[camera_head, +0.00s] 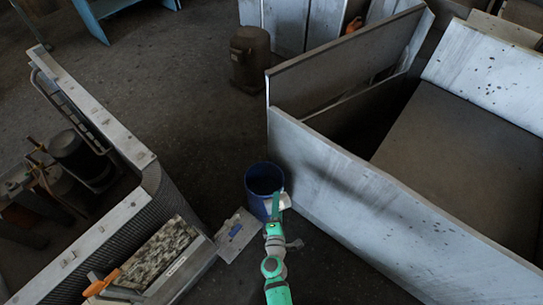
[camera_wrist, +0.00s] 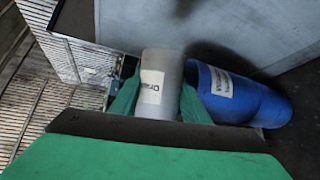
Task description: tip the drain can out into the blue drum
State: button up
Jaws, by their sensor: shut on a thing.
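The blue drum (camera_head: 251,185) stands on the dark floor near the centre of the head view, with its open top showing. In the wrist view the blue drum (camera_wrist: 255,101) lies just right of the can, and its white label shows. The pale grey drain can (camera_wrist: 160,66) has a white label with partly readable lettering. My gripper (camera_wrist: 157,100) is shut on the drain can, with a green finger on each side. In the head view my gripper (camera_head: 276,207) and the pale can (camera_head: 284,201) are at the drum's near right rim. The can's contents are hidden.
A large grey metal housing (camera_head: 370,205) rises close right of the drum. A flat grey plate (camera_head: 237,236) with a blue patch lies left of my arm. A walled bay (camera_head: 108,128) holds dark equipment at left. A brown canister (camera_head: 250,58) stands behind; open floor lies between.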

jog(key=w+a+f+m+g+h, duration=0.1)
jog(key=w+a+m+g+h, duration=0.1)
jog(key=w+m, duration=0.45)
jog(key=w+a+m+g+h, duration=0.1)
jog(key=w+a+m+h, duration=0.15)
jog(key=w, duration=0.75)
jog(key=shift+w+d+r+m+y, duration=0.15)
jog(key=shift+d+r+m+y, duration=0.15)
jog(key=shift+r+m+y, duration=1)
jog(key=shift+w+d+r+m+y, duration=0.3)
jog(key=shift+m+y, duration=0.55)
jog(key=shift+m, duration=1)
jog(key=shift+w+d+r+m+y, duration=0.1)
jog(key=shift+d+r+m+y, duration=0.25)
jog(key=shift+r+m+y, duration=0.95)
jog(key=shift+f+m+t, duration=0.25)
jog(key=shift+f+t, duration=0.05)
jog(key=shift+f, duration=0.1)
